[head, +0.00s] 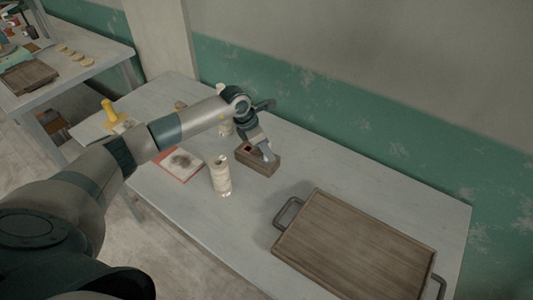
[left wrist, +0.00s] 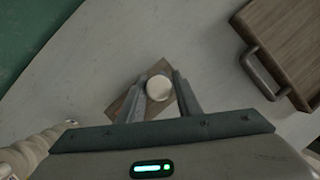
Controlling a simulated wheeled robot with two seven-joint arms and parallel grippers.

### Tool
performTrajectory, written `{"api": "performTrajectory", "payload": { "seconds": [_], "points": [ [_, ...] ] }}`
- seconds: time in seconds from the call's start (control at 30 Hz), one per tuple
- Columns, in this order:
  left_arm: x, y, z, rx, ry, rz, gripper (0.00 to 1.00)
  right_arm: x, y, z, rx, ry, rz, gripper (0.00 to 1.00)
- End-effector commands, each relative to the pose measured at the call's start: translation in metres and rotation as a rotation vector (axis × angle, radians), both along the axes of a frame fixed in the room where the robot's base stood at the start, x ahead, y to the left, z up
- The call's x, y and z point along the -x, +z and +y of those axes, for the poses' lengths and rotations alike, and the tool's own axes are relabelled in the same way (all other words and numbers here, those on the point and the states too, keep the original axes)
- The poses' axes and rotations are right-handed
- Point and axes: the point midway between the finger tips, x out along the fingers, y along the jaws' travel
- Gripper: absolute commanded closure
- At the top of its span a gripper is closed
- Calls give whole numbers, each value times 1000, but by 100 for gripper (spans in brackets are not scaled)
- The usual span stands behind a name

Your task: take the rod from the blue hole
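The wooden block (head: 262,163) stands on the grey table, with a red-lined hole in its left part showing in the head view. My left gripper (head: 267,152) is over the block's right part and covers it, so I see no blue hole. In the left wrist view the pale round rod end (left wrist: 158,88) lies between the two fingers of my left gripper (left wrist: 161,82), with the block (left wrist: 128,104) beneath. The fingers are close on both sides of the rod; I cannot tell if they touch it. My right gripper is in neither view.
A wooden tray (head: 350,250) with dark handles lies to the right. A pale cylinder (head: 221,175) stands left of the block, near a red-edged sheet (head: 180,163). The table between block and tray is clear.

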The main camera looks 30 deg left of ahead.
Motion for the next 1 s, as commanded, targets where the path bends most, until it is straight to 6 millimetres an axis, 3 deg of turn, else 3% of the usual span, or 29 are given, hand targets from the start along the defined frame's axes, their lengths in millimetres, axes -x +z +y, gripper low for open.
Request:
{"api": "performTrajectory", "payload": {
  "seconds": [0.03,0.1,0.57,1.0],
  "points": [
    [0,0,0,0,0,0,82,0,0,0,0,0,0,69],
    [0,0,0,0,0,0,99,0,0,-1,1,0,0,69],
    [-1,8,1,0,0,-3,98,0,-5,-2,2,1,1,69],
    [-1,73,0,0,0,-5,98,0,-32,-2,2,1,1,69]
  ]
}}
